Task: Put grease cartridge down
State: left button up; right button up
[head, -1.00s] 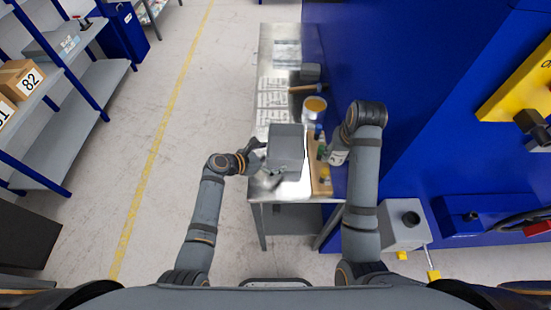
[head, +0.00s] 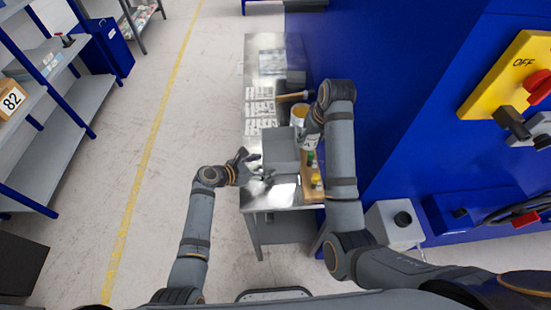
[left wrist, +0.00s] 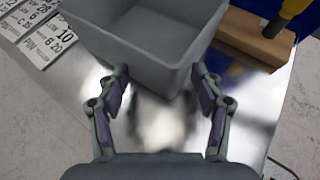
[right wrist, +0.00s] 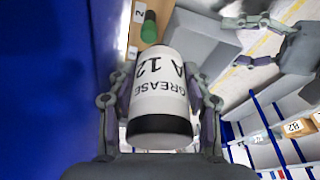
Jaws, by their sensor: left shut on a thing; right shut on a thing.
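The grease cartridge (right wrist: 158,95) is white with a black band and reads "GREASE A 12" in the right wrist view. My right gripper (right wrist: 160,88) is shut around its body. In the head view the cartridge (head: 311,143) is partly hidden by my right gripper (head: 308,132), just right of the grey bin. The grey open bin (head: 281,152) stands on the metal table; it also shows in the left wrist view (left wrist: 150,45). My left gripper (left wrist: 160,88) is shut on the bin at its near corner. The head view shows this gripper (head: 250,170) at the bin's left side.
A wooden board (head: 311,190) beside the bin bears a green-capped item (head: 310,159) and a yellow item (head: 316,181). A hammer (head: 292,97), a yellow tin (head: 298,112) and label sheets (head: 257,110) lie farther back. A blue machine wall (head: 390,110) bounds the right.

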jog(key=w+a+n+g+y, duration=0.1)
jog(key=w+a+n, duration=0.5)
jog(key=a, duration=0.3)
pick_arm(q)
jog(key=shift+d, duration=0.1)
pick_arm(e)
send_over(281, 156)
jog(key=x, duration=0.3)
jog(key=s+d+x, duration=0.1)
jog(key=x, duration=0.6)
jog(key=shift+s+d+f, duration=0.25)
jog(key=shift+s+f, duration=0.15)
jog(key=shift+f, duration=0.05)
pick_arm(q)
jog(key=shift+f, duration=0.1)
pick_arm(e)
jog(key=o, duration=1.4)
jog(key=shift+f, duration=0.15)
jog(key=v, duration=1.2)
